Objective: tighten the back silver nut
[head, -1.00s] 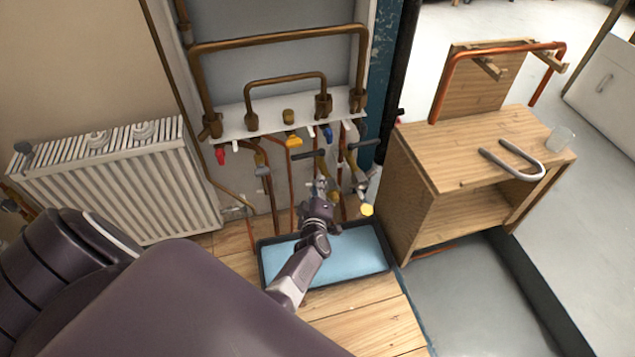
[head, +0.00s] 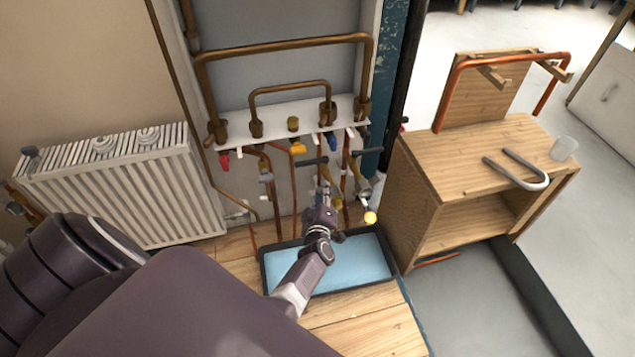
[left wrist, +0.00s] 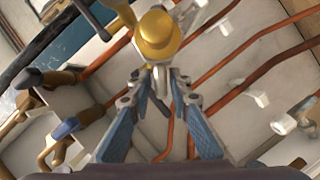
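My left gripper (head: 325,194) reaches up to the valves hanging below the white pipe board. In the left wrist view its two blue-sided fingers (left wrist: 161,84) point at a brass fitting (left wrist: 159,36). A small silver part (left wrist: 161,74) lies between the tips, just below the brass fitting. The fingers narrow toward it with little gap, but I cannot tell whether they press on it. I cannot tell from these views whether this silver part is the back nut. My right gripper is not in view.
A black-rimmed tray with a blue bottom (head: 386,278) lies below the valves. Copper pipes (head: 293,205) run down beside the gripper. A white radiator (head: 110,190) stands left. A wooden bench (head: 415,215) with a grey U-shaped pipe (head: 543,184) stands right.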

